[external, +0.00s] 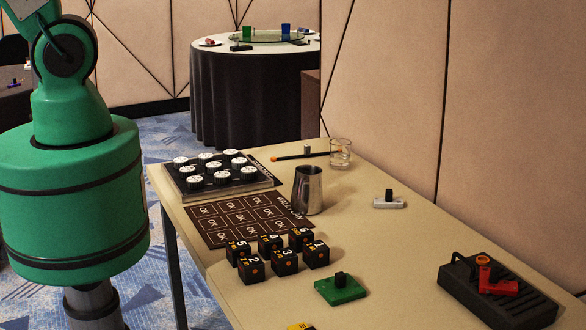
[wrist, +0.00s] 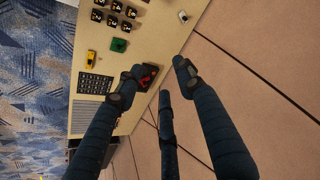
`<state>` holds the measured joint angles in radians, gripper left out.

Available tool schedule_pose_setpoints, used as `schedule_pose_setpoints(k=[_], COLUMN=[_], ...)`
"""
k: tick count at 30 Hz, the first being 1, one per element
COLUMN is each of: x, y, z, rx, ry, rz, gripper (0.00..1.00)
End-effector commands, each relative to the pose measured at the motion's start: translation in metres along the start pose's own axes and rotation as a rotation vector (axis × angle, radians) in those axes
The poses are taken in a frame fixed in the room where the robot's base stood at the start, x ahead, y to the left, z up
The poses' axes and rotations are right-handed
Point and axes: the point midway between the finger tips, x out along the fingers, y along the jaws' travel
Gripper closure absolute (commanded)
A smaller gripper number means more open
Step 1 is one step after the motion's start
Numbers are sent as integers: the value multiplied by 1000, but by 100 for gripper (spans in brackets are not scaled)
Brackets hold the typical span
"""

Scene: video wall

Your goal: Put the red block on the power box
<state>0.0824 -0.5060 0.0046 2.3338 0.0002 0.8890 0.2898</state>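A red block (external: 499,287) sits over the ridged top of a black box (external: 530,308), likely the power box, at the near right of the table in the external view. An upright red part with an orange ring stands at the block's left end. In the wrist view the red block (wrist: 149,76) shows just right of the left fingertip, partly hidden by it. My gripper (wrist: 158,70) has its dark fingers spread apart and nothing visible held between them. Whether a finger touches the block I cannot tell. My gripper is outside the external view.
A green block (external: 341,289), a white block (external: 389,203) and a yellow block (external: 300,326) lie on the table (external: 400,250). Several black numbered cubes (external: 286,262), a metal cup (external: 307,190) and a glass (external: 340,153) stand farther left. A wall runs along the right side.

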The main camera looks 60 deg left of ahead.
Motion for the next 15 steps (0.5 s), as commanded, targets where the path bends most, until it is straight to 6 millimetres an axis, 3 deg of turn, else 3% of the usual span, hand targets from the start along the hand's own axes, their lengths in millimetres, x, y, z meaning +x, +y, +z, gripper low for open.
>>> schedule_pose_setpoints(k=[3,9,15], x=[-10,-18,-20], y=[-1,1,3], z=[30,71,93], rx=[-104,-261,-348], ry=[20,48,64], rz=[-16,-36,-45], gripper=[62,62,62])
